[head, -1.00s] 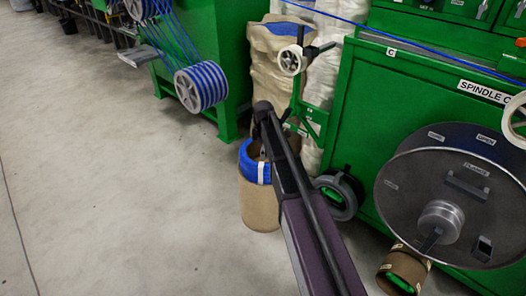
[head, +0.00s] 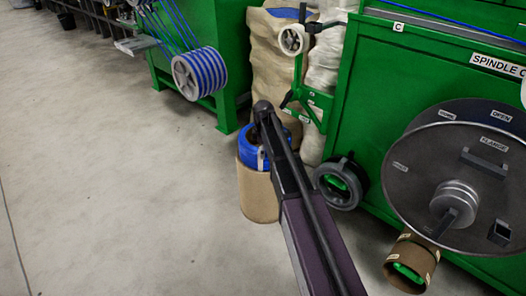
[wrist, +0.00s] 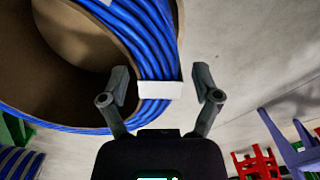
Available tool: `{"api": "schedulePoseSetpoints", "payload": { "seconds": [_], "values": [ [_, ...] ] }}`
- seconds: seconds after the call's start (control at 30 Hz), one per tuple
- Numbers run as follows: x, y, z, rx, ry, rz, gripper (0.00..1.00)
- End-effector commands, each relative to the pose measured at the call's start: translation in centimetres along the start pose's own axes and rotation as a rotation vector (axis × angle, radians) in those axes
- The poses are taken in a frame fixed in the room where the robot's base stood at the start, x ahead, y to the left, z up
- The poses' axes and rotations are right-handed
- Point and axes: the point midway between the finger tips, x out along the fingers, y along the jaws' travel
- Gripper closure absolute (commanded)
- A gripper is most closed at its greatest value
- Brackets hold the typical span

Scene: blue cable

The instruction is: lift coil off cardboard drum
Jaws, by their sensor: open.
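The blue cable coil (head: 247,151) sits around the top of the brown cardboard drum (head: 258,194) on the floor. In the wrist view the coil (wrist: 128,28) curves across the upper left, with a white band (wrist: 160,90) around its strands. My gripper (wrist: 161,80) is open. Its left finger is over the drum's hollow side and its right finger is outside the coil, with the banded strands between them in the picture. Contact cannot be told. In the head view my arm hides the gripper and part of the coil.
A dark wheel (head: 341,182) and the green machine (head: 352,118) stand close right of the drum. A large grey flange disc (head: 425,185) and a smaller cardboard tube (head: 409,262) are farther right. A sack (head: 270,62) stands behind. The floor (head: 110,190) at left is clear.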

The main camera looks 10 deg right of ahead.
Motion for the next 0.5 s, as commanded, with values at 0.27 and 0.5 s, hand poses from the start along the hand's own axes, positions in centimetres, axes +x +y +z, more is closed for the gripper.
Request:
{"api": "schedulePoseSetpoints", "payload": {
  "seconds": [0.27,0.5],
  "values": [
    [1.43,0.01,0.00,0.000,0.000,0.000,0.19],
    [1.47,0.00,0.00,0.000,0.000,0.000,0.19]
  ]
}}
